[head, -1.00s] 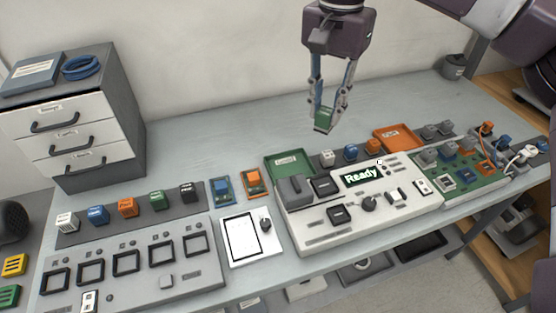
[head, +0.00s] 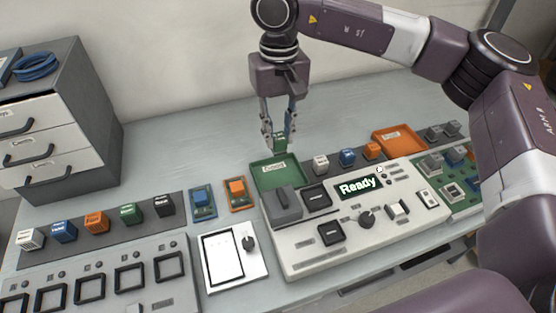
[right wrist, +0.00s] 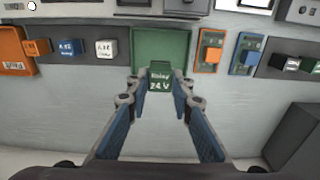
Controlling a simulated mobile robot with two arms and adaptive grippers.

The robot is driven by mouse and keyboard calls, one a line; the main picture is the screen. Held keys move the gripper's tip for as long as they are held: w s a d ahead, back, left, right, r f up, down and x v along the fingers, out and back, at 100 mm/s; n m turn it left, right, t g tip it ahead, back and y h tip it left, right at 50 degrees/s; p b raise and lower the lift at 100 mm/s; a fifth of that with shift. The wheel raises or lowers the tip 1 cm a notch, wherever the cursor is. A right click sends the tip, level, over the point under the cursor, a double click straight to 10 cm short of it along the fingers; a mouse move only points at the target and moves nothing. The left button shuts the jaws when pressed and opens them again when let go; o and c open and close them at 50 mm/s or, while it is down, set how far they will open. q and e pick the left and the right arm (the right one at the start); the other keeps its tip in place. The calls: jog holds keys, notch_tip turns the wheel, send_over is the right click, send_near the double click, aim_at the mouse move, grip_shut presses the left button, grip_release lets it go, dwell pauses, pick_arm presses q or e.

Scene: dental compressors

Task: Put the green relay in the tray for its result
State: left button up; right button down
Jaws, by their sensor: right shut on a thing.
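My right gripper (head: 280,142) is shut on the green relay (head: 281,145) and holds it just above the back edge of the green tray (head: 268,177). In the right wrist view the relay (right wrist: 161,78), labelled "Relay 24 V", sits between the fingertips, in front of the green tray (right wrist: 150,45). The orange tray (head: 399,142) lies further right, behind the tester. The tester (head: 310,245) has a display (head: 358,187) that reads "Ready". My left gripper is not in view.
White, blue and orange blocks (head: 347,157) stand between the two trays. Blue and orange modules (head: 236,191) lie left of the green tray. A row of coloured relays (head: 97,222) stands on a strip at the left. The table behind the green tray is clear.

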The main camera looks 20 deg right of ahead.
aim_at(279, 149)
notch_tip(279, 149, down, 5)
jog(key=shift+f, duration=0.1)
notch_tip(279, 149, down, 4)
jog(key=shift+f+p, duration=0.15)
jog(key=shift+p, duration=0.4)
jog(key=shift+f, duration=0.1)
jog(key=c, duration=1.7)
grip_release()
jog(key=shift+r, duration=0.45)
notch_tip(279, 149, up, 11)
jog(key=shift+r+b, duration=0.2)
jog(key=shift+b, duration=0.85)
